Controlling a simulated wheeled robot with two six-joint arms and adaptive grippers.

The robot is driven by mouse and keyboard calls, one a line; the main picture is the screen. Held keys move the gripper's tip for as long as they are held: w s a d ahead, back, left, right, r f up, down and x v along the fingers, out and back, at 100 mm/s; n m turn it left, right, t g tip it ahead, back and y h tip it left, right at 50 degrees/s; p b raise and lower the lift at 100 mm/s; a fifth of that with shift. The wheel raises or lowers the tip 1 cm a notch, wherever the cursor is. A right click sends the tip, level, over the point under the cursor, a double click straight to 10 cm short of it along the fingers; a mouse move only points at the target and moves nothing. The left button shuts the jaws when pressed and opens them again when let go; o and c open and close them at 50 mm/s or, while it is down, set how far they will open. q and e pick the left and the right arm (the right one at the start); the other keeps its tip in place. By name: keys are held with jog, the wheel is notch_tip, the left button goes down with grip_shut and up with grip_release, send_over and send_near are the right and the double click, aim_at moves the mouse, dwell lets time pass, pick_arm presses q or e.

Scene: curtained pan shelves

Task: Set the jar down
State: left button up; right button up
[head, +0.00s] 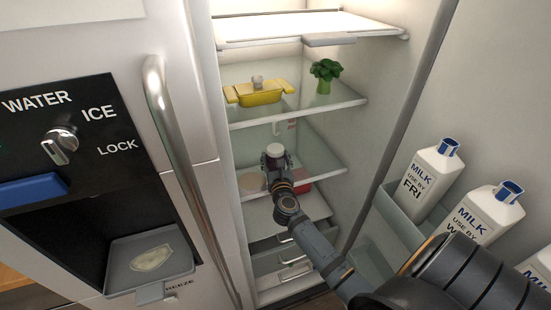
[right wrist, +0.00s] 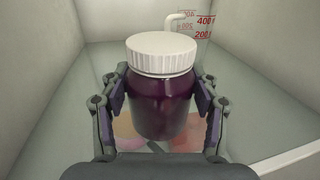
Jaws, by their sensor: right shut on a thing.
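The jar (right wrist: 161,105) is dark purple with a white ribbed lid (right wrist: 161,53). In the right wrist view it is upright between the two fingers of my right gripper (right wrist: 160,92), which is shut on it. In the head view the right arm reaches into the open fridge, and the white lid (head: 275,149) shows just beyond the right gripper (head: 277,163) at the glass middle shelf (head: 318,160). I cannot tell whether the jar's base touches the shelf. My left gripper is not in view.
A clear container with red markings (right wrist: 203,28) stands behind the jar. A yellow dish (head: 260,96) and broccoli (head: 325,72) sit on the shelf above. A pale round thing (head: 251,182) and a red thing (head: 302,187) show lower down.

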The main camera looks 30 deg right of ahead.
jog(key=shift+f, duration=0.25)
jog(key=o, duration=1.8)
jog(key=shift+c, duration=0.2)
jog(key=v, duration=1.2)
grip_shut()
